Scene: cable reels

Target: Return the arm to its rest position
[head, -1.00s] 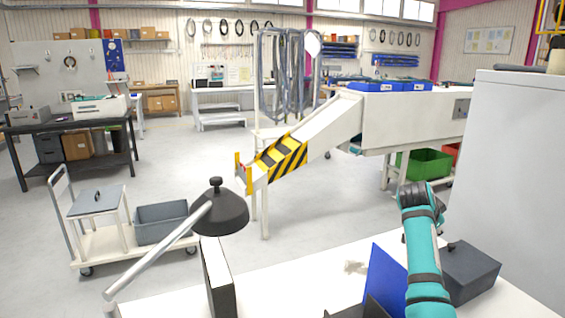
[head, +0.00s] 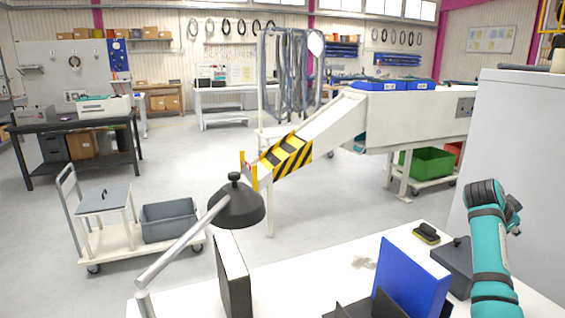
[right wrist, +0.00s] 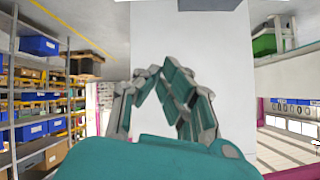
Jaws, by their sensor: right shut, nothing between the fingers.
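My right arm, teal with dark bands, rises at the right edge of the head view, beside the tall grey cabinet (head: 520,130). Its gripper is mostly hidden there behind the arm; only a small dark part (head: 513,212) shows past the upper joint. In the right wrist view my right gripper (right wrist: 165,72) has its fingers together at the tips and holds nothing. A plain pale surface stands behind the fingers. My left arm and gripper are in neither view.
The white table (head: 300,290) bears a blue panel (head: 412,277), a dark box (head: 458,262), a yellow-black brush-like block (head: 427,233) and a black lamp (head: 237,205). A conveyor (head: 335,125) and a cart (head: 120,250) stand beyond; open floor lies between.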

